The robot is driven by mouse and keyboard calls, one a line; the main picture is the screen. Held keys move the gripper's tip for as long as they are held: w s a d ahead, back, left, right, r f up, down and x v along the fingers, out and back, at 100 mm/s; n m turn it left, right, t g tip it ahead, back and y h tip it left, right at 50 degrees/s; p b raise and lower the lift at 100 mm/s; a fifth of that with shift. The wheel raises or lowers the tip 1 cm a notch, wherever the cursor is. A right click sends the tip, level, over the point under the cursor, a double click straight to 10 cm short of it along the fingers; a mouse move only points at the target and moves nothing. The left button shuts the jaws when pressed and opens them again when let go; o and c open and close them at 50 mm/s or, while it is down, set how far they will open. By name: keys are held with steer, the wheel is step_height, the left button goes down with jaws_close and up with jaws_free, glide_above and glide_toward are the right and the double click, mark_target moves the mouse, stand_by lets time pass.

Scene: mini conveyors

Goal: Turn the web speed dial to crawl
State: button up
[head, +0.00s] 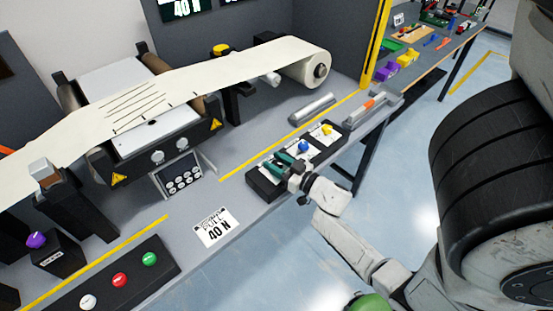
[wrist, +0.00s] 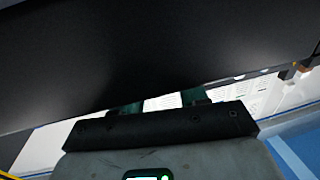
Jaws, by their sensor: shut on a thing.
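A black dial box (head: 262,186) stands along the front edge of the grey bench in the head view. A blue knob (head: 304,146) and a yellow knob (head: 327,129) show on white plates on it. My gripper (head: 286,162), with teal fingers, is at the box's near-left end, beside the blue knob. It is shut on the dial there, which the fingers and hand hide; its setting cannot be read. In the wrist view my gripper (wrist: 162,103) shows two teal fingertips partly hidden by a large dark surface, and the dial is not visible.
A cream web roll (head: 310,64) and a roller machine (head: 150,130) stand behind. A keypad (head: 181,178), a "40 N" card (head: 215,228) and a button box (head: 120,278) are to the left. A grey bar with an orange part (head: 372,103) lies beyond the dial box.

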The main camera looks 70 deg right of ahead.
steer(key=shift+f+n+t+y+b, duration=0.2)
steer(key=shift+n+t+y+b, duration=0.3)
steer(key=shift+n+y+b, duration=0.9)
steer(key=shift+r+n+y, duration=0.15)
steer(key=shift+n+y, duration=0.15)
steer(key=shift+y, duration=1.1)
steer(key=o, duration=1)
steer(key=shift+s, duration=0.1)
steer(key=s, duration=0.3)
steer(key=s+b, duration=0.1)
steer(key=s, duration=0.3)
steer(key=s+a+b, duration=0.1)
steer(key=s, duration=0.2)
steer(key=shift+s, duration=0.3)
